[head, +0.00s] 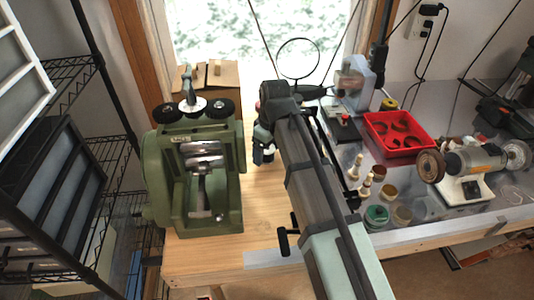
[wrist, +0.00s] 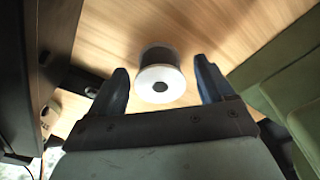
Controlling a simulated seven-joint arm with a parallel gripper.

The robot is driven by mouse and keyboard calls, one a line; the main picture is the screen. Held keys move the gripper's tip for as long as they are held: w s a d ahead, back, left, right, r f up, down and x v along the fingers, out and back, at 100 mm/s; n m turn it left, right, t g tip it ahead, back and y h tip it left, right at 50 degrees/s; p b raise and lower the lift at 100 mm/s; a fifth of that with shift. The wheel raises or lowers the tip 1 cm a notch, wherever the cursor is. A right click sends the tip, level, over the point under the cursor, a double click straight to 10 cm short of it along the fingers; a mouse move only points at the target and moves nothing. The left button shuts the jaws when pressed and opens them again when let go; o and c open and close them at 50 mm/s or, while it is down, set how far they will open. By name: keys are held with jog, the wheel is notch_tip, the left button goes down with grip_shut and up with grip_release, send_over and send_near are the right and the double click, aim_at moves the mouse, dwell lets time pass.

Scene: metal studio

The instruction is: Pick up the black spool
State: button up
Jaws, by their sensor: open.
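The black spool (wrist: 158,82) shows in the wrist view as a dark wound body with a white round end and a dark centre hole. It is on the light wooden bench top (wrist: 205,27). My gripper (wrist: 160,68) is open, with one finger on each side of the spool in the picture. Gaps show between the spool and both fingers. In the head view my gripper (head: 263,140) is over the wooden bench, right of the green machine, and my arm hides much of that area. I cannot clearly make out the spool there.
A green machine (head: 217,215) stands close on the left in the head view. A red tray (head: 425,147), small chess-like pieces, jars (head: 377,214) and a bench grinder (head: 475,160) are to the right. A ring magnifier (head: 299,58) stands behind. Bare wood shows at the front (head: 215,255).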

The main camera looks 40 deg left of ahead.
jog(key=c, duration=1.1)
